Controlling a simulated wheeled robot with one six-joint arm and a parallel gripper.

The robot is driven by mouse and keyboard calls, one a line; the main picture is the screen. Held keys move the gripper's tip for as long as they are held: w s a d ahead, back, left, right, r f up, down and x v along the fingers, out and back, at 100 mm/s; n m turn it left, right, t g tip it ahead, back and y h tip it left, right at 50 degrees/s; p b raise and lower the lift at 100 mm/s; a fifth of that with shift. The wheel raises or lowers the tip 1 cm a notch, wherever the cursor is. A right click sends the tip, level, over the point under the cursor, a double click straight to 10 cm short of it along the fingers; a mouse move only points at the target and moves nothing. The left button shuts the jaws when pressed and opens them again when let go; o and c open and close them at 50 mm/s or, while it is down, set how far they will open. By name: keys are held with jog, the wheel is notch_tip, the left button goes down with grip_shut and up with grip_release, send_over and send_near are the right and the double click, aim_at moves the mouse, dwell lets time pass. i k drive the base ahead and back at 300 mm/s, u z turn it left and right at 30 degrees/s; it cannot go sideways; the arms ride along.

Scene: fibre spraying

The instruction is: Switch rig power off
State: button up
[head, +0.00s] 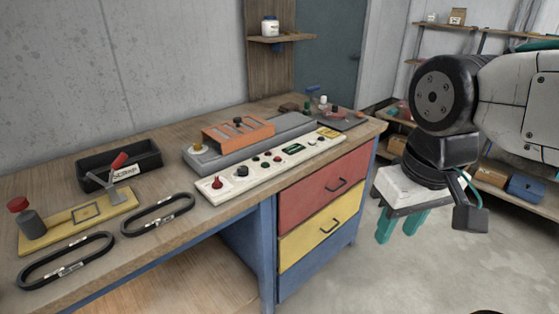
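A long white control panel (268,165) lies along the front of the workbench. A red switch (217,183) stands at its left end, with a dark knob (242,172) beside it. Several small red and green buttons, a dark display (294,149) and a yellow label (327,133) follow to the right. The panel's lettering is too small to read, so I cannot tell which control is rig power or how it is set. My gripper (402,226) hangs right of the bench, over the floor, apart from the panel. Its teal fingers point down, apart and empty.
Behind the panel is a grey rig with an orange bracket (238,132). Left are a black bin (92,172), a yellow plate (62,232) with a red-capped cylinder, and black oval loops (66,262). Red and yellow drawers (322,222) form the bench front. Floor is clear below my gripper.

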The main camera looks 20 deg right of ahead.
aim_at(218, 184)
jog(key=k, duration=0.6)
jog(key=z, duration=0.25)
jog(key=i, duration=1.55)
jog(key=u, duration=0.6)
